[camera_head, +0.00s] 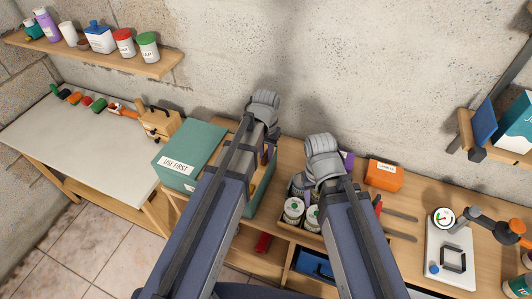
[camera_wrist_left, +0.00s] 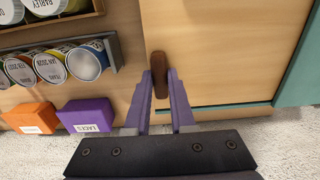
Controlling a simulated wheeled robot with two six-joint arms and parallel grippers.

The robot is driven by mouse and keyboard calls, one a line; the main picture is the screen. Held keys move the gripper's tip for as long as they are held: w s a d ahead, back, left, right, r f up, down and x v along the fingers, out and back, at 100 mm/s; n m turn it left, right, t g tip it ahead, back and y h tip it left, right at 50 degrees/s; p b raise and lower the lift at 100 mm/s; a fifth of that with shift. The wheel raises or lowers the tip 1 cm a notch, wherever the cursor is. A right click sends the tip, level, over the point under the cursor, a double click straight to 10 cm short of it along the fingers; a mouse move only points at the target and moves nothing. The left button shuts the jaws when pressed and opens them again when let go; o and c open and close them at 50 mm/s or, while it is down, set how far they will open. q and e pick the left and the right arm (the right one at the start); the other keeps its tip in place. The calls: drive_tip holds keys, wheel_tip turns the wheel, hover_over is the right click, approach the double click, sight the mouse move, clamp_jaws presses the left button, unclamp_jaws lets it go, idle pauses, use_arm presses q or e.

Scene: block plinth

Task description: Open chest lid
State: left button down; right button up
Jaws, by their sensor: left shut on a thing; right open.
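The teal chest (camera_head: 183,152) stands on the bench left of centre in the head view, with a "USE FIRST" label. In the left wrist view a pale wooden panel (camera_wrist_left: 225,50) is bordered by teal edges. A brown handle (camera_wrist_left: 165,72) stands at the panel's left edge. My left gripper (camera_wrist_left: 161,88) is shut on this handle, one purple finger on each side. In the head view my left arm crosses the chest and hides much of its right part. My right gripper is hidden behind its own arm.
A crate of cans (camera_head: 293,210), a purple box (camera_head: 346,159) and an orange box (camera_head: 384,175) sit right of the chest. A wooden block-like item (camera_head: 160,122) stands behind it to the left. A shelf (camera_head: 140,64) hangs above the white table (camera_head: 75,140).

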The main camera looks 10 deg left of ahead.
use_arm(q)
drive_tip(key=shift+a, duration=0.1)
drive_tip(key=w+a, duration=0.1)
drive_tip(key=a, duration=0.7)
drive_tip(key=w+a, duration=0.1)
drive_tip(key=a, duration=0.4)
drive_tip(key=shift+w, duration=0.3)
drive_tip(key=c, duration=0.8)
unclamp_jaws()
drive_tip(key=shift+o, duration=0.2)
drive_tip(key=shift+r, duration=0.1)
use_arm(e)
drive_tip(key=shift+r, duration=0.15)
use_arm(q)
wheel_tip(320, 180, up, 8)
drive_tip(key=p, duration=0.8)
drive_tip(key=shift+f, duration=0.2)
use_arm(e)
wheel_tip(320, 180, up, 8)
drive_tip(key=shift+f, duration=0.2)
use_arm(q)
drive_tip(key=shift+s, duration=0.1)
use_arm(e)
drive_tip(key=shift+s+f, duration=0.1)
